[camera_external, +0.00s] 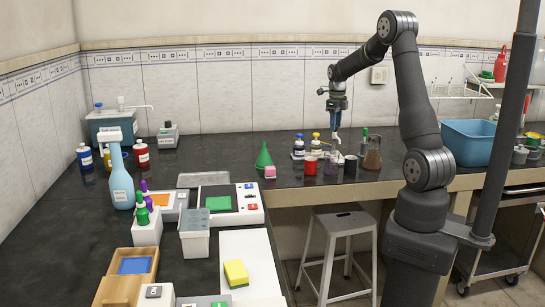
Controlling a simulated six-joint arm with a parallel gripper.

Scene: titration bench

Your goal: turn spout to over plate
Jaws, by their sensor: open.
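A white spout (136,107) stands on top of a blue-grey box (113,128) at the back left of the bench and points to the right. I cannot tell for sure which thing is the plate. A white device with a green square top (220,203) sits mid-bench, and a flat grey tray (203,180) lies behind it. My gripper (336,141) hangs fingers down at the back of the bench, above small containers, far to the right of the spout. It is open and looks empty. Its fingertips are small in the picture.
A green cone (263,157), a red cup (311,166) and a brown flask (372,155) stand near my gripper. A blue spray bottle (121,178) stands at the left. A blue tub (468,142) is at the right.

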